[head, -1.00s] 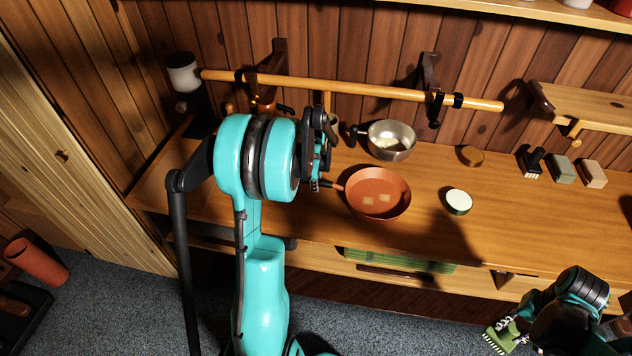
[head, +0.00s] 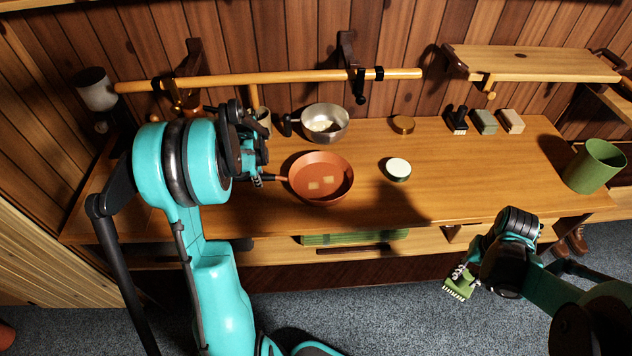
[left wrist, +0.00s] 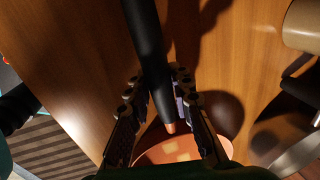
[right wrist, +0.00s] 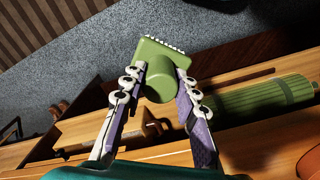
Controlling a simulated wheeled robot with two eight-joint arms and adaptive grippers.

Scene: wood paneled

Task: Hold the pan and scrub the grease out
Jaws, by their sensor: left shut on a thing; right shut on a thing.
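An orange-brown pan (head: 338,166) rests on the wooden bench, with two pale grease patches (head: 313,186) on its inside floor. My left gripper (head: 264,174) is shut on the pan's dark handle at its left side. In the left wrist view the dark handle (left wrist: 150,50) runs between the fingers, and part of the pan (left wrist: 165,156) shows below. My right gripper (head: 465,272) is shut on a green scrub brush (head: 458,288) with pale bristles, in front of the bench, low and away from the pan. The brush also shows between the fingers in the right wrist view (right wrist: 160,75).
A metal pot (head: 325,118) stands behind the pan, and a white-lidded round tin (head: 398,169) to its right. A dark brush (head: 457,120) and two blocks (head: 485,121) sit at the back right. A green bin (head: 595,166) stands at the right end. The bench's right middle is clear.

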